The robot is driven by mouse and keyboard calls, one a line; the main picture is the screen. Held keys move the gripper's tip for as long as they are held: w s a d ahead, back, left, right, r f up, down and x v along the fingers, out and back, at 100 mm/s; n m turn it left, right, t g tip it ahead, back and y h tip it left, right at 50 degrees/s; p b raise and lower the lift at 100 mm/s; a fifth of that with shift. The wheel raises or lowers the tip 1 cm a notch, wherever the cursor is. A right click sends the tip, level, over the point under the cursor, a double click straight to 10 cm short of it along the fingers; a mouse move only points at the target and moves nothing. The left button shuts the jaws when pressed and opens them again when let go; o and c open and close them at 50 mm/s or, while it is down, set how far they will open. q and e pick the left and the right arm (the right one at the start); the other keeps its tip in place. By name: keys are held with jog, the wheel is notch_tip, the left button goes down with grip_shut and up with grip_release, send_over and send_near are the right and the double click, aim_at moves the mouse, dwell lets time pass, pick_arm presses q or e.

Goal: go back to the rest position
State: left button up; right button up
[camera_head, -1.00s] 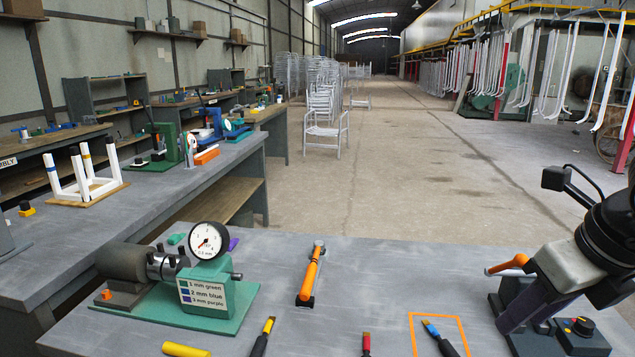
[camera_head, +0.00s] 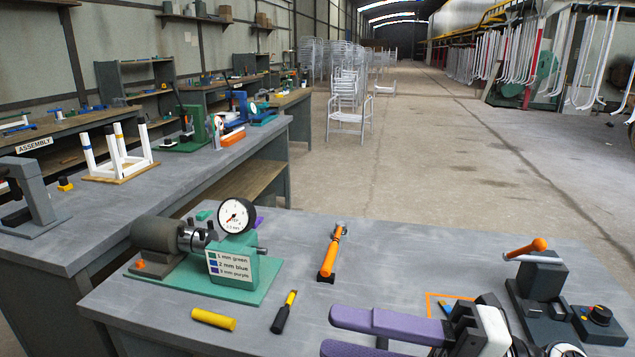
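My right gripper (camera_head: 334,332) is at the bottom of the head view, low over the front of the near bench. Its two purple fingers point left with a gap between them, and nothing shows in the gap. The lower finger is cut off by the picture edge. My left gripper is not in view.
On the near bench (camera_head: 380,262) stand a green dial gauge fixture (camera_head: 232,262) at left and a dark clamp fixture (camera_head: 541,283) at right. An orange-handled tool (camera_head: 332,253), a yellow-handled tool (camera_head: 284,313) and a yellow cylinder (camera_head: 214,319) lie between. My gripper partly hides an orange outline (camera_head: 428,308).

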jog(key=w+d+f+m+t+h, duration=0.45)
jog(key=m+t, duration=0.25)
jog(key=m, duration=0.3)
jog(key=w+d+f+m+t+h, duration=0.35)
jog(key=f+m+t, duration=0.35)
jog(key=m, duration=0.4)
jog(key=s+d+f+m+g+h, duration=0.1)
jog(key=s+f+m+h, duration=0.15)
jog(key=f, duration=0.35)
jog(key=s+d+f+m+g+h, duration=0.1)
jog(key=d+f+m+h, duration=0.15)
jog(key=f, duration=0.25)
jog(key=s+d+f+m+h, duration=0.1)
jog(key=s+f+m+h, duration=0.15)
jog(key=f, duration=0.35)
jog(key=s+f+m+g+h, duration=0.1)
jog(key=s+f+m+g, duration=0.2)
jog(key=s+f, duration=0.7)
notch_tip(320, 180, down, 2)
jog(key=g, duration=0.2)
jog(key=shift+s+a+f+m+g, duration=0.15)
jog(key=shift+s+a+m+g, duration=0.15)
jog(key=shift+s+a+m, duration=0.1)
jog(key=shift+h, duration=0.25)
